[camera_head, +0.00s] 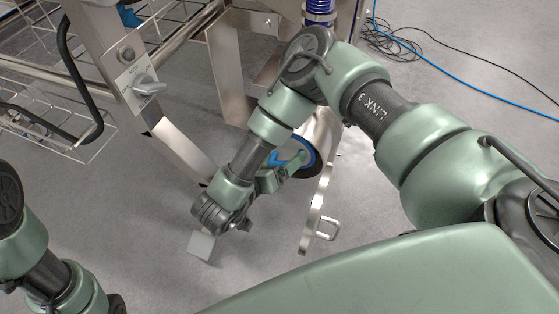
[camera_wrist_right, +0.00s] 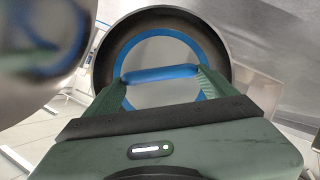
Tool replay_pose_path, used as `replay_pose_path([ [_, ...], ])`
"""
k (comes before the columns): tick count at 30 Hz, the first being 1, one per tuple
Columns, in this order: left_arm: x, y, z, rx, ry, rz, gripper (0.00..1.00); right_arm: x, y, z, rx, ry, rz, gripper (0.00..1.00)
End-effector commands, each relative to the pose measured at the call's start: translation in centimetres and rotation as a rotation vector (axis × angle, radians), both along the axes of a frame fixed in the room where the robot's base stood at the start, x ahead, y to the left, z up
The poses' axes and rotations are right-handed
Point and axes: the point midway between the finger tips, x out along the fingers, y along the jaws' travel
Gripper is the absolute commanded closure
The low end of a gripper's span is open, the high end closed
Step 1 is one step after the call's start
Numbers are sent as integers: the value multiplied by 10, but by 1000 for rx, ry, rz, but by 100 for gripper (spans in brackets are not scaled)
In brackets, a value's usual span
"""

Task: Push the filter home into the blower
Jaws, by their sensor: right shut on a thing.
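The filter (camera_wrist_right: 150,97) shows in the right wrist view as a pale round face with a blue rim and a blue handle bar. It sits inside the round dark-edged mouth of the blower (camera_wrist_right: 108,48). My right gripper (camera_wrist_right: 162,78) is shut on the filter's handle, with a green finger at each end of the bar. In the head view the blower (camera_head: 325,128) is a metal cylinder, and part of the blue filter (camera_head: 300,158) shows at its mouth beside my right gripper (camera_head: 285,166). How deep the filter sits is unclear. My left gripper is out of view.
The blower's metal door (camera_head: 316,212) with its handle stands open beside the mouth; its blurred inner face (camera_wrist_right: 40,42) is close in the wrist view. A steel frame (camera_head: 140,90) and wire basket (camera_head: 60,125) stand left. Cables (camera_head: 445,68) lie on the floor.

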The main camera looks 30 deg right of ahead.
Motion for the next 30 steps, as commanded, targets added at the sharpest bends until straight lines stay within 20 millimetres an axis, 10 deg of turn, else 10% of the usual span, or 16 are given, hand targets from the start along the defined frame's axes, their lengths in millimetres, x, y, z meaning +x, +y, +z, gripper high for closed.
replay_pose_path([
  [30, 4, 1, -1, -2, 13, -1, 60, 8, -9, 1, 1, -4, 8, 87],
])
